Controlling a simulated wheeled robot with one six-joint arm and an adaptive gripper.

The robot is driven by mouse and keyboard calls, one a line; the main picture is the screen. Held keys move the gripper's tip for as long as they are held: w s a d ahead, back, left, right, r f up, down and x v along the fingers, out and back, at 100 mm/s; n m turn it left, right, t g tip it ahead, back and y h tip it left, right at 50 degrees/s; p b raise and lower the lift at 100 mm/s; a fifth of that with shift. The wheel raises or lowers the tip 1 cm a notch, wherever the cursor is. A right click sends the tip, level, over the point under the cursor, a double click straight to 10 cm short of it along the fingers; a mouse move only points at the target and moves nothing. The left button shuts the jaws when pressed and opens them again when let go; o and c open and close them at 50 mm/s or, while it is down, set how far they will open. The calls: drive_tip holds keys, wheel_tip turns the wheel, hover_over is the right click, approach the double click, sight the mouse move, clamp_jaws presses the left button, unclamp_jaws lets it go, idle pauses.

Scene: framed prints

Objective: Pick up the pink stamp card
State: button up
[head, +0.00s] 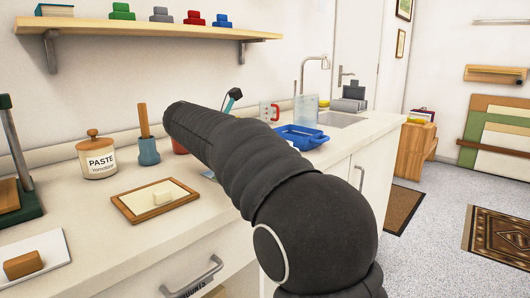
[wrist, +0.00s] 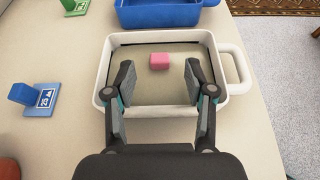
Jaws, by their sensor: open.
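A small pink block (wrist: 159,61) shows in the wrist view, inside a white-rimmed rectangular container (wrist: 103,62) with a loop handle on its right side. I cannot tell whether the block is the pink stamp card or only part of it; no printed card face shows. My gripper (wrist: 160,82) is open and empty. Its fingers are over the container, left and right of the block and slightly nearer the camera, apart from it. In the head view my arm hides the gripper, and I cannot make out the pink block.
In the wrist view a blue tray (wrist: 160,15) lies beyond the container. A blue stamp card (wrist: 40,99) and a green one (wrist: 72,17) lie left. The counter edge and floor (wrist: 275,75) are right. In the head view, a paste jar (head: 97,158) and wooden-framed board (head: 130,206) stand left.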

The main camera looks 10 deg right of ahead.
drive_tip(key=x, duration=0.4)
drive_tip(key=shift+w+d+f, duration=0.1)
drive_tip(key=shift+d+f, duration=0.05)
drive_tip(key=shift+f, duration=0.2)
drive_tip(key=c, duration=1)
drive_tip(key=shift+r, duration=0.15)
